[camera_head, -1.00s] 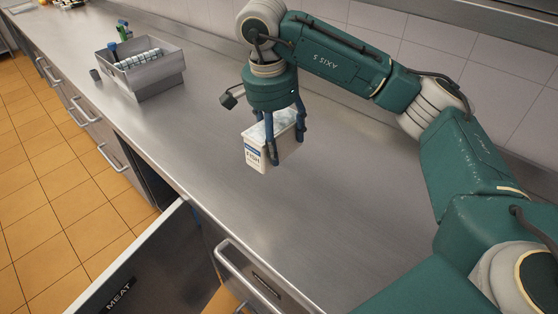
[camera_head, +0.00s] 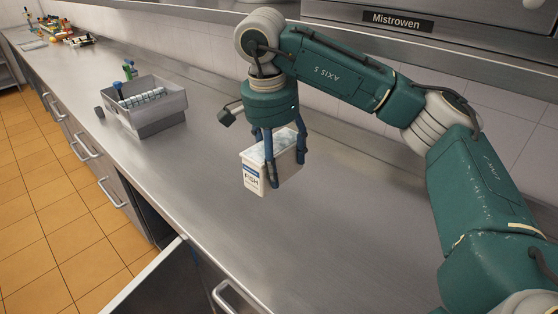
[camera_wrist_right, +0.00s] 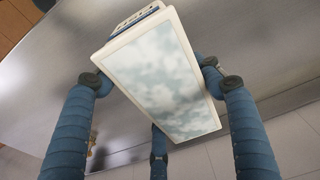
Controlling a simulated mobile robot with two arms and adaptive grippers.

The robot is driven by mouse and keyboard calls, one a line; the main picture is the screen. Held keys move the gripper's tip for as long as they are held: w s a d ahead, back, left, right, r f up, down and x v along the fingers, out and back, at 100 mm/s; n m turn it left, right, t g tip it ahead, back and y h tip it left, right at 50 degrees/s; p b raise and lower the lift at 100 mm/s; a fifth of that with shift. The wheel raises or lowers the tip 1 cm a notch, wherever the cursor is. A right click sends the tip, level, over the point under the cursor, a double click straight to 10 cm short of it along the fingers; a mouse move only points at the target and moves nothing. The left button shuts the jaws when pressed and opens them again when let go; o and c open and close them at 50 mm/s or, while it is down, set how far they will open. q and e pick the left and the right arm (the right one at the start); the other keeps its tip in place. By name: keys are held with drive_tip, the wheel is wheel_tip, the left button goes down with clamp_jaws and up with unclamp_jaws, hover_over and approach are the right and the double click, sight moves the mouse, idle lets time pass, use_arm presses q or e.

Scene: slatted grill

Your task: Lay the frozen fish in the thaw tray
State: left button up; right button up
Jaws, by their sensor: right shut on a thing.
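A white box labelled FISH (camera_head: 254,179), with a frosty pale top, is held upright over the steel counter. My right gripper (camera_head: 271,170) is shut on it, its blue fingers around the sides. In the right wrist view the frosted top of the box (camera_wrist_right: 160,80) lies between the fingers. I cannot tell how far its base is above the counter. A grey open-topped tray (camera_head: 161,119) with a row of white slats inside stands to the left, apart from the box. My left gripper is not in view.
Clear counter lies between box and tray. More items (camera_head: 75,40) sit far left.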

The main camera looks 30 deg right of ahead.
wheel_tip(320, 180, up, 2)
drive_tip(key=shift+r+p, duration=0.1)
drive_tip(key=shift+p, duration=0.65)
drive_tip(key=shift+f, duration=0.25)
